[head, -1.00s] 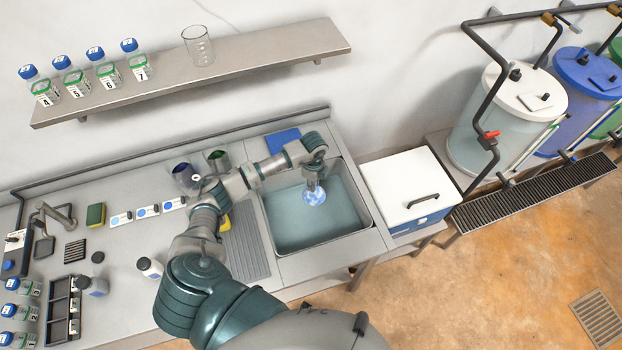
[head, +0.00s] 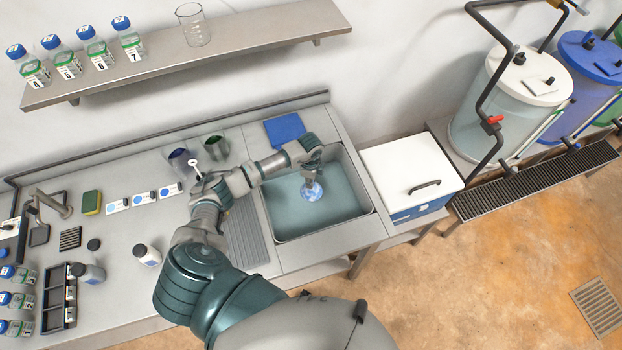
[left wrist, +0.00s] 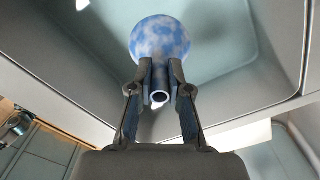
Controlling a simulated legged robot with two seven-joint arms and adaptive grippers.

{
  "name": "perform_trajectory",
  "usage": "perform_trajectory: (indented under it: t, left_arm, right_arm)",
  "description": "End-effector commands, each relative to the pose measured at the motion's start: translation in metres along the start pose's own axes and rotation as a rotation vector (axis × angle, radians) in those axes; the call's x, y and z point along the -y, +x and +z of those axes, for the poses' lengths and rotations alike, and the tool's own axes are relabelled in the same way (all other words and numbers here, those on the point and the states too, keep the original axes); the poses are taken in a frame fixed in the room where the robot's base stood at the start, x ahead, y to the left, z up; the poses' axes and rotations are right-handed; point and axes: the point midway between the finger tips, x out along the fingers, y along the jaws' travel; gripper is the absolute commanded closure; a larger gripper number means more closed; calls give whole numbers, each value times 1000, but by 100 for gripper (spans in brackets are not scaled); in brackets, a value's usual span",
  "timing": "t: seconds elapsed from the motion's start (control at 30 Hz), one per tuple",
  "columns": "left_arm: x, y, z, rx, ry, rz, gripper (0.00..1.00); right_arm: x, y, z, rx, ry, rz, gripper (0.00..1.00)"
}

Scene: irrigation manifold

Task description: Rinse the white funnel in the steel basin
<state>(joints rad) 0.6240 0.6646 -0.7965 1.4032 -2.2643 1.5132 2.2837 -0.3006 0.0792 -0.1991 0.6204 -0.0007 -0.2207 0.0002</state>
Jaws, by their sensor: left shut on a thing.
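My left gripper (head: 313,177) is over the steel basin (head: 346,211) and points down into it. In the left wrist view my gripper (left wrist: 161,76) is shut on the narrow stem of the funnel (left wrist: 161,40). The funnel's round bowl is white with mottled blue patches and faces away from the wrist. In the head view the funnel (head: 312,191) shows as a blue and white disc below the fingers, within the basin's outline. How deep it sits in the basin I cannot tell. My right gripper is not in view.
A white-lidded box (head: 408,173) stands right of the basin. A ribbed drainboard (head: 247,240) lies to its left and a blue cloth (head: 284,130) behind it. A shelf (head: 180,65) hangs above.

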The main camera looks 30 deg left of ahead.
Motion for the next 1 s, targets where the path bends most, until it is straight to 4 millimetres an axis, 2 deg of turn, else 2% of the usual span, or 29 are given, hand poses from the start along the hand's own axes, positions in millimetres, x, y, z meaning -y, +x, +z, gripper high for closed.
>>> perform_trajectory:
  t: [0.03,1.0]
  left_arm:
    - [0,10,0,0,0,0,100]
    - [0,114,0,0,0,1,100]
  right_arm:
    - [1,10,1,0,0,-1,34]
    - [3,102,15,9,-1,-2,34]
